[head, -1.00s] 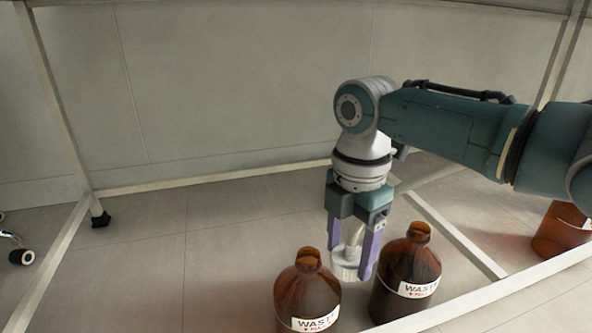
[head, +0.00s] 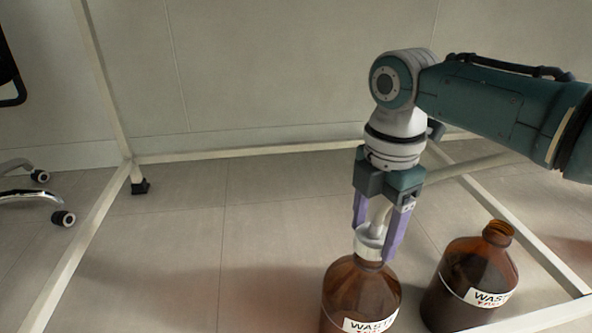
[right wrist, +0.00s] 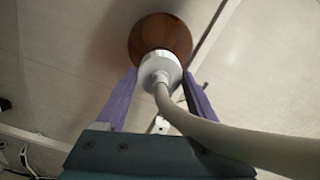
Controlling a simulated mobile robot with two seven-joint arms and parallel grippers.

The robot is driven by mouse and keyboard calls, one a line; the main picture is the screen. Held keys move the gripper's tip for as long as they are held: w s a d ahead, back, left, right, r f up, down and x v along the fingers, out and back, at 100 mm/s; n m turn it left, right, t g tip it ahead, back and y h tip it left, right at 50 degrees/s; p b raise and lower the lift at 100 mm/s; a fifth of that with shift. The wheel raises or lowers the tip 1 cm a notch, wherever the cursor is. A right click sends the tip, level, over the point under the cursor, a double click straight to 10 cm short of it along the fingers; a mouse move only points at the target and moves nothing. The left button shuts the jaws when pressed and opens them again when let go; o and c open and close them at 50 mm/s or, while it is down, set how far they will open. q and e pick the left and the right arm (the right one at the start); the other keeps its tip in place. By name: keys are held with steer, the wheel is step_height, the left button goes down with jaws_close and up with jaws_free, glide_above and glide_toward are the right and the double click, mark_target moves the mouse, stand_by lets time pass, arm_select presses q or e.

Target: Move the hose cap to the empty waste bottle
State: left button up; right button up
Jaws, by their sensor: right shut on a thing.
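The hose cap (head: 368,245) is white, with a pale hose (right wrist: 225,140) running from its top. My right gripper (head: 374,243) points down and is shut on the cap, with one purple finger on each side. The cap is at the mouth of the left brown waste bottle (head: 352,285) and hides its neck. In the right wrist view the cap (right wrist: 160,69) lines up with the round brown bottle (right wrist: 160,32) below. I cannot tell whether the cap is seated. A second brown waste bottle (head: 462,290) stands to the right, its neck uncovered. My left gripper is out of view.
A pale metal frame (head: 270,152) surrounds the bottles, with a leg on a black foot (head: 140,187) at the left. A front bar (head: 535,318) passes close to the right bottle. Chair wheels (head: 63,218) are at far left. The tiled floor left of the bottles is clear.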

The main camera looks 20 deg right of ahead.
steer(key=shift+s, duration=0.1)
stand_by(0.4)
steer(key=shift+f, duration=0.1)
stand_by(0.6)
steer(key=shift+p, duration=0.45)
steer(key=shift+f, duration=0.45)
stand_by(0.3)
stand_by(0.4)
steer(key=shift+f+b, duration=0.4)
